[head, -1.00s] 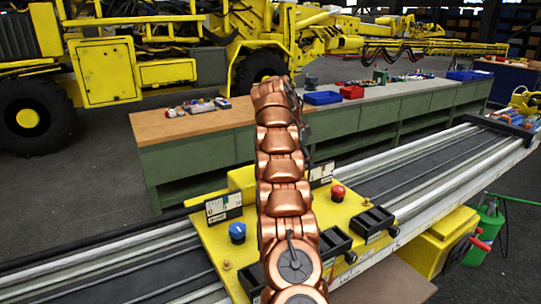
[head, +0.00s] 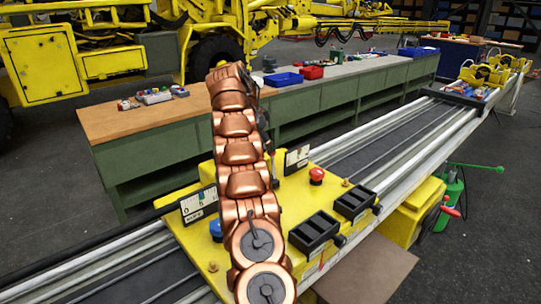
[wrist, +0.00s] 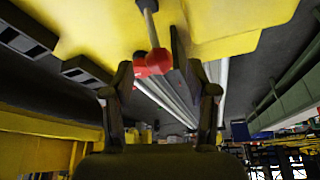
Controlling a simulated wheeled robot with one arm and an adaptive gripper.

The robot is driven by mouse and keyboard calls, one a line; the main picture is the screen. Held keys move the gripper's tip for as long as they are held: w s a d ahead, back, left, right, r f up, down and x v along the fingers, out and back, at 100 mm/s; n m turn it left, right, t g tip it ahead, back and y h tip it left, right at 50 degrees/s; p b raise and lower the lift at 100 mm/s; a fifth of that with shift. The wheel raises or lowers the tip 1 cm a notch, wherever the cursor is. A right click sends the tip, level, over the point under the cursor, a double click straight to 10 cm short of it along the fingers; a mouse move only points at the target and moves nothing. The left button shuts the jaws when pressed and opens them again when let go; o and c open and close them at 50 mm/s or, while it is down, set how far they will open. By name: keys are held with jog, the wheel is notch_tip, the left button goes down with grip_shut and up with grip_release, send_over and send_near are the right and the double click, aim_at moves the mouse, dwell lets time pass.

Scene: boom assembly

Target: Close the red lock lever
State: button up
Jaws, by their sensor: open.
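A metal lever with a red ball knob (wrist: 158,60) hangs into the upper middle of the wrist view, and its rod runs up to the yellow panel (wrist: 225,15). My gripper (wrist: 160,70) is open, with one dark finger on each side of the knob in that view. I cannot tell whether the knob is between the fingers or beyond them. A second red shape just left of the knob is partly covered. In the head view my copper arm hides most of my gripper and the knob. A red-handled lever (head: 451,211) is at the right, clear of my arm.
The yellow panel carries a red button (head: 316,176), a blue knob (head: 215,231), two gauges and black boxes (head: 314,232). A green-handled lever (head: 498,169) sticks out at the right. Rails run past the panel. A long green workbench (head: 160,150) stands behind.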

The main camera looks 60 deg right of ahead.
aim_at(273, 164)
jog(key=shift+p+x, duration=0.3)
jog(key=shift+x, duration=1.8)
grip_shut()
